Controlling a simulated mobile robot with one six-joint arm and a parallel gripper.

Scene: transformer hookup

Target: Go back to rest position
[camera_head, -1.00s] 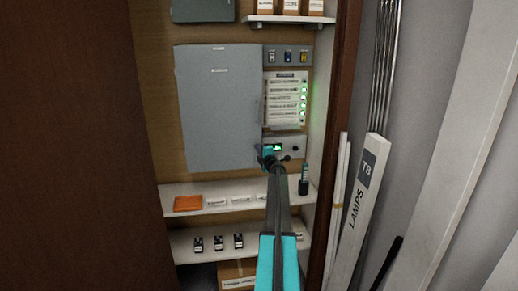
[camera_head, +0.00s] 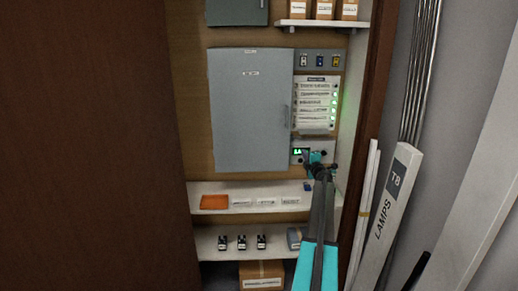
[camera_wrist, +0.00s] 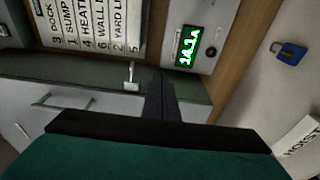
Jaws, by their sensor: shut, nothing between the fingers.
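My gripper (camera_head: 318,160) is in front of the lower right of the wall board, beside a small box with a green lit display (camera_head: 299,151). In the wrist view the dark fingers (camera_wrist: 160,98) are together with nothing between them. The same display (camera_wrist: 187,46) shows just above them, tilted by the camera's roll. My arm reaches in from the bottom of the head view and covers part of the shelves.
A closed grey cabinet (camera_head: 248,110) and a labelled panel with green lights (camera_head: 316,103) are on the board. Shelves (camera_head: 240,187) below hold an orange item (camera_head: 214,202) and small devices. A lamp box (camera_head: 398,205) leans at right. A blue padlock (camera_wrist: 290,53) shows in the wrist view.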

